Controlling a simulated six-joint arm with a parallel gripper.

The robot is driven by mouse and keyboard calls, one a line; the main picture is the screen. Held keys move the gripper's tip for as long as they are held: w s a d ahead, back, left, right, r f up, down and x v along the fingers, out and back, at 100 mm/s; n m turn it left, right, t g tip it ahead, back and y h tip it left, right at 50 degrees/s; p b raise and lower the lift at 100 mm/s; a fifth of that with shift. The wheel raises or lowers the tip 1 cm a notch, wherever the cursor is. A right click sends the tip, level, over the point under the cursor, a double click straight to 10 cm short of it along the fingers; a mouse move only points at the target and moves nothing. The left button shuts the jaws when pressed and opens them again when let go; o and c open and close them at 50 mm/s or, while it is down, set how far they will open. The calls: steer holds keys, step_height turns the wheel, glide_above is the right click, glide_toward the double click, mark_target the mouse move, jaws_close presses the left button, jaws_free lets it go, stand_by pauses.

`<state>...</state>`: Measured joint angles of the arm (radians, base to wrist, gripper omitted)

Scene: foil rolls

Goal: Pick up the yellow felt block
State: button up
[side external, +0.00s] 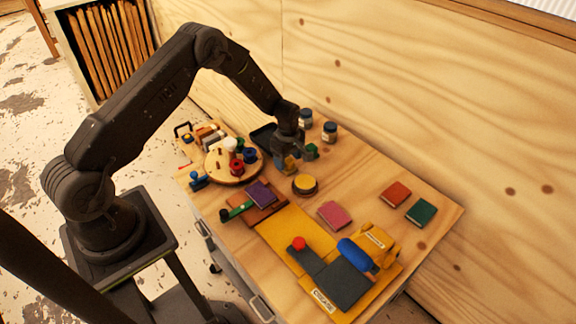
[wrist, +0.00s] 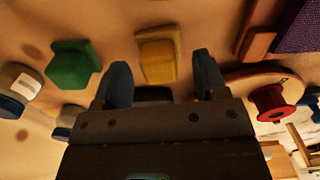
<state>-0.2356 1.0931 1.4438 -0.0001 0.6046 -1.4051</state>
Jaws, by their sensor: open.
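The yellow felt block (wrist: 157,56) lies on the table just beyond my fingertips in the wrist view, roughly centred between the two fingers. In the side external view the yellow block (side external: 290,164) shows only in part beneath my gripper (side external: 298,153), which hides much of it. My gripper (wrist: 160,62) is open and empty, with its dark fingers apart. It points down over the table, close to the block; I cannot tell the exact height gap. A green block (wrist: 72,66) sits to the left of the yellow one and also shows beside my gripper (side external: 312,151).
Jars (side external: 329,132) stand behind the gripper. A round wooden board (side external: 222,176) with spools is to the left, by a dark tray (side external: 262,134). A round yellow-topped tin (side external: 305,184) is in front. A yellow press (side external: 376,245) fills the near right. Table lies clear right of the tin.

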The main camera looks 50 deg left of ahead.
steer(key=shift+f, duration=0.65)
steer(key=shift+c, duration=0.5)
steer(key=c, duration=0.9)
